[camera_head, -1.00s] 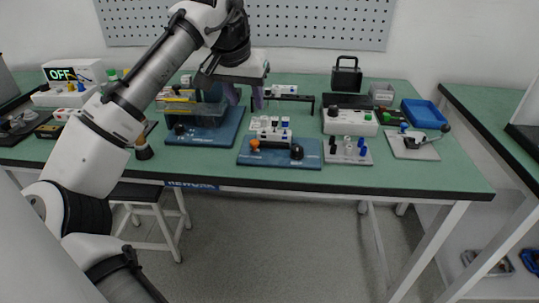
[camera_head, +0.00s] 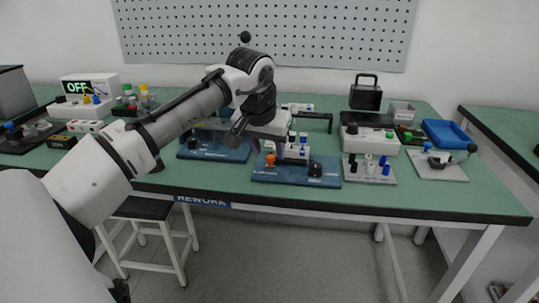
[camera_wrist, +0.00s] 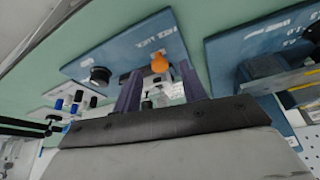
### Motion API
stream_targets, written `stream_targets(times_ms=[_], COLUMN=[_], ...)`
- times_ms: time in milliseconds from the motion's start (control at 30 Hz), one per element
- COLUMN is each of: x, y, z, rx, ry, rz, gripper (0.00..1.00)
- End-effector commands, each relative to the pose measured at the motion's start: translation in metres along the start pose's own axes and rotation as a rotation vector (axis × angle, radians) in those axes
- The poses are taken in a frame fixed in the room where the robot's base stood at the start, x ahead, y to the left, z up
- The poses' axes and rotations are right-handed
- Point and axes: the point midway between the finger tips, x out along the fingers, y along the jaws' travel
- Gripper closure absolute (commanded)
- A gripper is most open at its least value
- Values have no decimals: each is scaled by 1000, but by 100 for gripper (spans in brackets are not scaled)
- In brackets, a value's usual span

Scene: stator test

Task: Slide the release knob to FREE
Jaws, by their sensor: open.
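A blue fixture plate (camera_head: 262,179) lies near the bench's front edge. It carries an orange knob (camera_head: 270,160) at its left and a black knob (camera_head: 315,169) at its right, with a white block of small parts behind. The labels are too small to read, so I cannot tell which knob is the release knob or its setting. My gripper (camera_head: 268,148) is over the plate's left rear. In the wrist view my open gripper (camera_wrist: 160,80) has its two purple fingers apart, the orange knob (camera_wrist: 159,63) showing between and beyond their tips. The black knob (camera_wrist: 100,76) is left of them.
Another blue fixture (camera_head: 225,154) stands left of the plate. A grey plate with several small knobs (camera_head: 369,176) is close on the right, and a white box (camera_head: 370,139) is behind it. A blue tray (camera_head: 445,132) is farther right. The bench's front strip is clear.

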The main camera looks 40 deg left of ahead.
Motion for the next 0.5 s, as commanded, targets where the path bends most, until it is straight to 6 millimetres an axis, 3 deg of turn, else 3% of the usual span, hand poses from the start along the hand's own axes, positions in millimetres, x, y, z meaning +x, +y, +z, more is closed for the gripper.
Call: stream_targets(times_ms=[200,500], x=[20,23], y=[1,1], z=[0,0], rx=[2,2], ry=[0,1], rz=[0,0], gripper=[58,58])
